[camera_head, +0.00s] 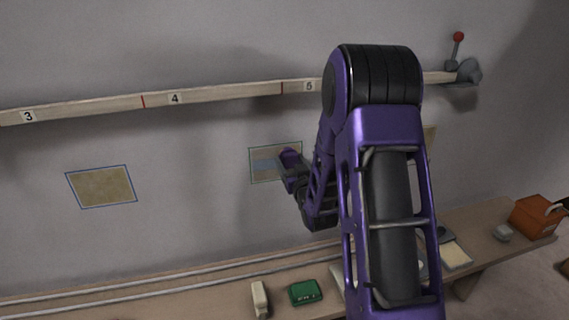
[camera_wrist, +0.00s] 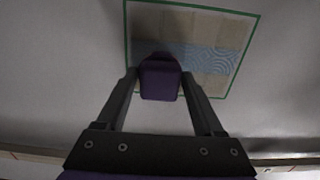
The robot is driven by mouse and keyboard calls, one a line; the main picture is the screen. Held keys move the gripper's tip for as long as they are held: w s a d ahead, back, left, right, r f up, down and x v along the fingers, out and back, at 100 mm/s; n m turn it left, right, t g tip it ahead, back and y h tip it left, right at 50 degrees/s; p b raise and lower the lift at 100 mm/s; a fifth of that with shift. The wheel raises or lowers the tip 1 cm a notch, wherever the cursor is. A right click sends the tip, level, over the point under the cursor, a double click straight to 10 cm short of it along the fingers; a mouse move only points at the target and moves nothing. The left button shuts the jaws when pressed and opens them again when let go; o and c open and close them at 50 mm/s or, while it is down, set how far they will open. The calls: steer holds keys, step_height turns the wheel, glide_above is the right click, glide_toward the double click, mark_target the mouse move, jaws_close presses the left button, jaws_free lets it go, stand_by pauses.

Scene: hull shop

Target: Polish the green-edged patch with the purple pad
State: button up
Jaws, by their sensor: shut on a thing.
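My gripper (camera_head: 293,168) is in front of the patch, shut on the purple pad (camera_head: 289,156). In the wrist view the pad (camera_wrist: 160,79) sits between the two fingertips and overlaps the lower left of the patch. I cannot tell whether it touches the wall.
A blue-edged tan patch (camera_head: 101,187) is on the wall at left. A numbered rail (camera_head: 220,93) runs above, with a red-knobbed lever (camera_head: 457,40) at its right end. The bench (camera_head: 215,300) below holds a green item (camera_head: 305,292), a pale block (camera_head: 260,298) and an orange box (camera_head: 535,214).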

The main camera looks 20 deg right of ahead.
mark_target(262, 166)
steer(key=shift+d, duration=2.15)
steer(key=shift+a, duration=7.45)
steer(key=shift+f, duration=1.05)
steer(key=shift+d+f, duration=0.1)
steer(key=shift+d, duration=4.3)
steer(key=d+f, duration=0.2)
steer(key=d, duration=0.4)
steer(key=shift+a, duration=1.5)
steer(key=shift+a+r, duration=0.1)
steer(key=shift+a, duration=1.7)
